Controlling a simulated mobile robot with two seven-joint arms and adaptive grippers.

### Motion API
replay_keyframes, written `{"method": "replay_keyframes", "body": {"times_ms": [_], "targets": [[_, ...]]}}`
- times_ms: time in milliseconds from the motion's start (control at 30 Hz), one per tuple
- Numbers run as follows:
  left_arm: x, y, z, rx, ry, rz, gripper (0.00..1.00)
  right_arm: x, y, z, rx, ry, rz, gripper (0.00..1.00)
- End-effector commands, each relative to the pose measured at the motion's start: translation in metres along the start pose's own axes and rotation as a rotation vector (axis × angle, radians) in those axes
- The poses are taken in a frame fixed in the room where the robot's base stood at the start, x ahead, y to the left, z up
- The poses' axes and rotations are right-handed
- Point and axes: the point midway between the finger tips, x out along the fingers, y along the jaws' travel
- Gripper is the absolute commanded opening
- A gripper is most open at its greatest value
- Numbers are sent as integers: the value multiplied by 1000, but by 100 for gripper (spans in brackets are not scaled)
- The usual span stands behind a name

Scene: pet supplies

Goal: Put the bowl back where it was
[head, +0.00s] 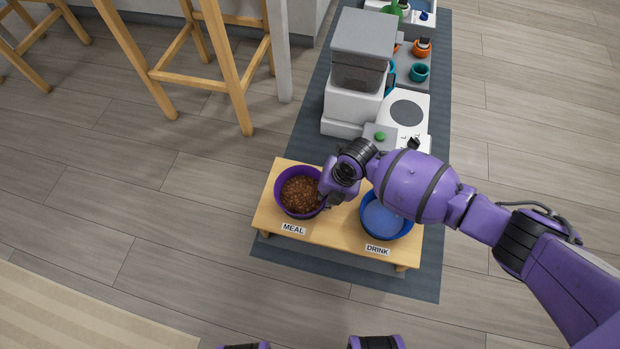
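A purple bowl (297,194) full of brown kibble is at the left hole of a low wooden stand (322,232), behind the label MEAL (293,229). It looks level; how fully it is seated is hard to tell. A blue bowl (384,219) of water sits at the right, behind the label DRINK (377,249). My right gripper (328,196) is at the purple bowl's right rim, pointing down. Its fingers are partly hidden by its own body, so I cannot tell whether they grip the rim. My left gripper is not in view.
The stand is on a dark blue mat (290,266). Behind it are a grey and white food dispenser (359,75), a white scale (405,115) and small orange (422,48) and teal (419,72) pots. Wooden stools (200,60) stand at the upper left.

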Motion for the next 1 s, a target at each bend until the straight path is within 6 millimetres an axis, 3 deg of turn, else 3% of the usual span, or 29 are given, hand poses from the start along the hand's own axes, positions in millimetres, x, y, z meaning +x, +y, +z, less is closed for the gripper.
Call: {"method": "replay_keyframes", "body": {"times_ms": [67,433,500,600,867,1000], "targets": [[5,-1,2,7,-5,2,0,12,-3,-2,1,3,1,0],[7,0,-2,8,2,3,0,14,-4,-1,0,2,1,0],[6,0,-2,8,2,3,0,13,-5,-2,1,2,-1,12],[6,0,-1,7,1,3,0,13,-5,-2,1,2,-1,23],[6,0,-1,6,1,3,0,13,-4,-2,1,2,0,23],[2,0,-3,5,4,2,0,4,-3,-1,0,0,1,23]]}}
